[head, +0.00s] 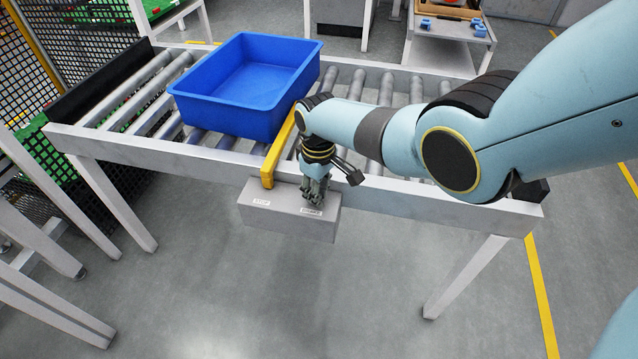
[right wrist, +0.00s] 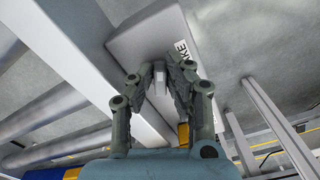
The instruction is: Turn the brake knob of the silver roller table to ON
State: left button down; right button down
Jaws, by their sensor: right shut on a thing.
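The silver roller table (head: 400,199) spans the head view, with a grey control box (head: 290,222) on its front rail. The box has a left label that seems to read STOP and a right label that reads BRAKE, partly seen in the right wrist view (right wrist: 181,48). My right gripper (head: 314,200) points down at the box top just behind the right label. In the right wrist view its fingers are shut on the small pale brake knob (right wrist: 159,76). The knob is hidden in the head view, and its ON or OFF setting cannot be read. My left gripper is not in view.
A blue bin (head: 212,114) sits on the rollers left of my right wrist. A yellow bar (head: 266,171) crosses the rail beside the control box. Black mesh fencing (head: 103,45) stands at the back left. The floor in front is clear.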

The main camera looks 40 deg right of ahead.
jog(key=shift+a+m+p, duration=0.2)
jog(key=shift+m+p, duration=0.15)
jog(key=shift+m, duration=1.55)
jog(key=c, duration=1.3)
grip_release()
jog(key=shift+r, duration=0.1)
notch_tip(320, 180, up, 12)
jog(key=shift+f, duration=0.1)
